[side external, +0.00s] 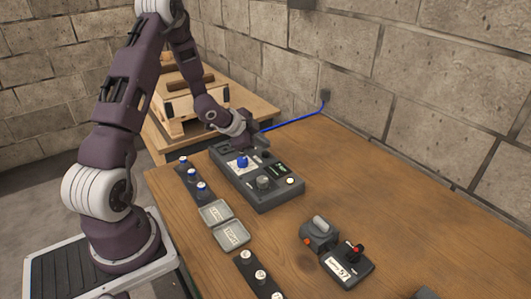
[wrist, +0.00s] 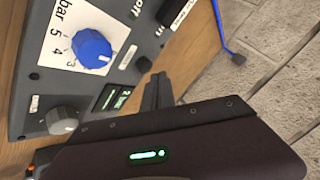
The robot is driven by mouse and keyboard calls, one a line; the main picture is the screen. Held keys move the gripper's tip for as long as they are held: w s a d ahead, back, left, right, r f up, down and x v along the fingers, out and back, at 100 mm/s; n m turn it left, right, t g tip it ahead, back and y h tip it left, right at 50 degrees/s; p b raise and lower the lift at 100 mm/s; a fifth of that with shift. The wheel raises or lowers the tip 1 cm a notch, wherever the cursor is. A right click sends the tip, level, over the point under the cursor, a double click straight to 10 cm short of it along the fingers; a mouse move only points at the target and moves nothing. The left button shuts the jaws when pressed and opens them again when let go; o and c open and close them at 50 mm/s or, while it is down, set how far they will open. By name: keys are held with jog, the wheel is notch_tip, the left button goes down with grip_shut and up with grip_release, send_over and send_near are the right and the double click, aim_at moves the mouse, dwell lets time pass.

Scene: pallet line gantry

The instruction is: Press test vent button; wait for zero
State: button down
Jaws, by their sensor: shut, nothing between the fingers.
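A dark grey control box (side external: 262,200) lies on the table, with a blue knob (side external: 242,162), a grey knob (side external: 263,183) and a small green-lit display (side external: 281,168). A small pale round button or lamp (side external: 290,181) is at its near right corner. I cannot tell which part is the test vent button. In the wrist view the blue knob (wrist: 90,48) sits on a white bar scale, and the display (wrist: 112,97) is partly cut off by my gripper, its reading unclear. My gripper (wrist: 158,90) is shut and empty, over the box's far right edge; contact is unclear.
A blue hose (side external: 290,123) runs from near the box to a wall fitting (side external: 324,95). The table's right middle is clear.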

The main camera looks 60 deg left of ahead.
aim_at(263, 153)
dwell(0.8)
jog(key=shift+f, duration=0.4)
jog(key=shift+f, duration=0.5)
dwell(0.5)
jog(key=shift+r, duration=0.95)
jog(key=shift+r, duration=2.5)
